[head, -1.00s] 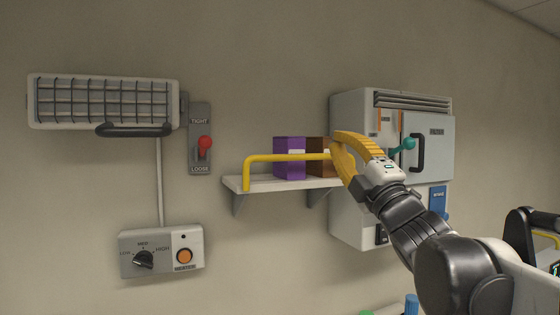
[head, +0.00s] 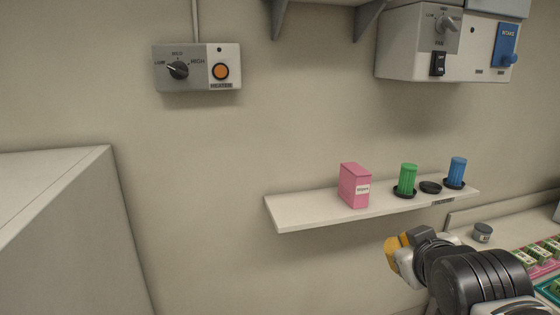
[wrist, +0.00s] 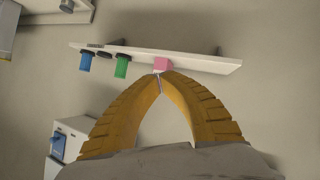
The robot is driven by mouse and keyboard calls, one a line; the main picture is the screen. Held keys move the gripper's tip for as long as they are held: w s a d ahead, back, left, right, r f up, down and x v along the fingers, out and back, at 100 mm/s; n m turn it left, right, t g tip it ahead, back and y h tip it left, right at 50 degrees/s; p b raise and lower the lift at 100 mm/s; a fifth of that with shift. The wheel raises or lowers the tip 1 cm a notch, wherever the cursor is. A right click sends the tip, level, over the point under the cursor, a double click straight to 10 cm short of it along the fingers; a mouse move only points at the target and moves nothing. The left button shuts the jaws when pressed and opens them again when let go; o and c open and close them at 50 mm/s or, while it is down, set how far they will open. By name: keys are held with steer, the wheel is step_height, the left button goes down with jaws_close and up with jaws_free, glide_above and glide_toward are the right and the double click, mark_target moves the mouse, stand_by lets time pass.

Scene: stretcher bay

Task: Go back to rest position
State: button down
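My gripper (head: 396,252) is low in the head view, in front of and below the lower wall shelf (head: 300,212). In the wrist view, the tips of its yellow fingers (wrist: 159,76) meet, and nothing shows between them. The wrist view is upside down; beyond the fingertips it shows the same shelf (wrist: 215,64) with the pink box (wrist: 163,64). My gripper is apart from the shelf and its contents in the head view.
On the shelf stand a pink box (head: 353,186), a green canister (head: 407,179) and a blue canister (head: 456,171). A heater control box (head: 197,67) and a wall cabinet (head: 410,50) are above. A counter with goods lies at right; a white block (head: 60,215) at left.

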steer(key=s+a+f+m+g+y+b, duration=0.1)
steer(key=s+f+b, duration=0.3)
steer(key=f, duration=0.8)
steer(key=s+a+f+m+g+b, duration=0.2)
steer(key=s+f, duration=0.5)
steer(key=f, duration=0.5)
steer(key=a+g+b, duration=0.1)
steer(key=g+b, duration=0.1)
steer(key=shift+s+f+y+b, duration=0.2)
steer(key=shift+s+y+b, duration=0.1)
steer(key=shift+s+y, duration=0.1)
steer(key=shift+a, duration=0.1)
